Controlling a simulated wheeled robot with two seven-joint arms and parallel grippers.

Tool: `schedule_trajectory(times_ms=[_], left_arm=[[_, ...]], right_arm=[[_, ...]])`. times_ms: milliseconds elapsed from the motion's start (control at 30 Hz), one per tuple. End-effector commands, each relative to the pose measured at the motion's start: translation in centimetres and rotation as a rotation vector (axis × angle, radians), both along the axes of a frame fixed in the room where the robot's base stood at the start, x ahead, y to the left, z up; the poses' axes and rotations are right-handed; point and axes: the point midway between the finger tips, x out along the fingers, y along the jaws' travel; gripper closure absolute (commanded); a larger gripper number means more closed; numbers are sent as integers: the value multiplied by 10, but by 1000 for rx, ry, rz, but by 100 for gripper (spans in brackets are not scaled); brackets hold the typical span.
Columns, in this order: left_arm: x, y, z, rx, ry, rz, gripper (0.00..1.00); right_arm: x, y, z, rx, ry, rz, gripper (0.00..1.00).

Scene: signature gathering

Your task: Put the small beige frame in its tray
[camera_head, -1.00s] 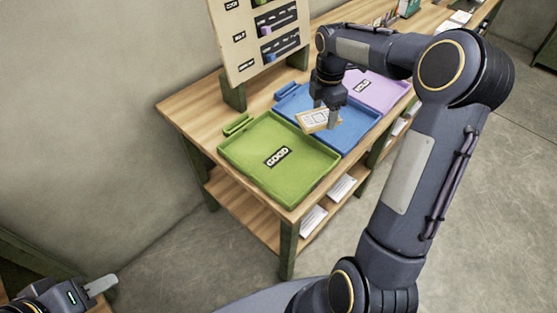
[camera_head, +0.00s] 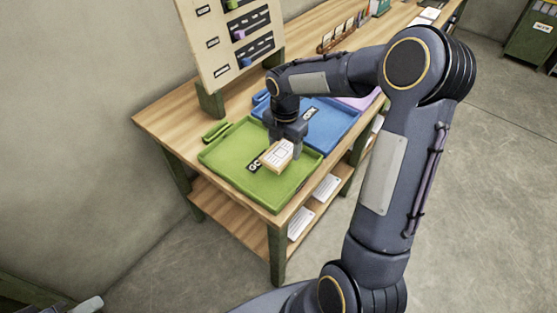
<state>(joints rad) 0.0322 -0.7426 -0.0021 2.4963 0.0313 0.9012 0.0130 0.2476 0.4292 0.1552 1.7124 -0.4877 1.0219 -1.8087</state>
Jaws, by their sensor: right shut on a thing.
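The small beige frame (camera_head: 277,154) has a white face with dark line markings. My right gripper (camera_head: 289,150) is shut on it and holds it over the right part of the green tray (camera_head: 237,181). I cannot tell whether the frame touches the tray floor. The frame and gripper cover part of the green tray's label. A blue tray (camera_head: 335,117) lies to the right, partly behind my right arm, and a purple tray (camera_head: 366,100) shows beyond it.
The trays lie on a wooden table (camera_head: 160,118) with a lower shelf holding white papers (camera_head: 326,187). A sorting board (camera_head: 232,40) stands at the table's back. A wooden rack (camera_head: 338,36) stands farther right.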

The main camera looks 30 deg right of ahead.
Motion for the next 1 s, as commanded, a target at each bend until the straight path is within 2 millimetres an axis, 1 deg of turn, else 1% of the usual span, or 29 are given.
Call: schedule_trajectory(times_ms=[33,233,300,400,500,767,900,933,1000], left_arm=[[0,0,0,0,0,0,64],[0,0,0,0,0,0,64],[0,0,-1,0,0,0,64],[0,0,-2,0,0,0,64],[0,0,-2,0,0,0,64],[0,0,-2,0,0,0,64],[0,0,-5,0,0,0,64],[0,0,-4,0,0,0,64],[0,0,-4,0,0,0,64]], right_arm=[[-2,5,-6,0,3,4,60],[-3,15,-18,0,1,2,60],[-5,21,-27,1,4,3,60],[-4,19,-44,-1,4,0,60],[-4,19,-52,0,1,0,60],[-4,19,-53,-1,-1,0,60],[-4,19,-58,0,0,0,60],[-4,19,-56,-1,0,0,33],[-4,19,-56,-1,0,0,24]])
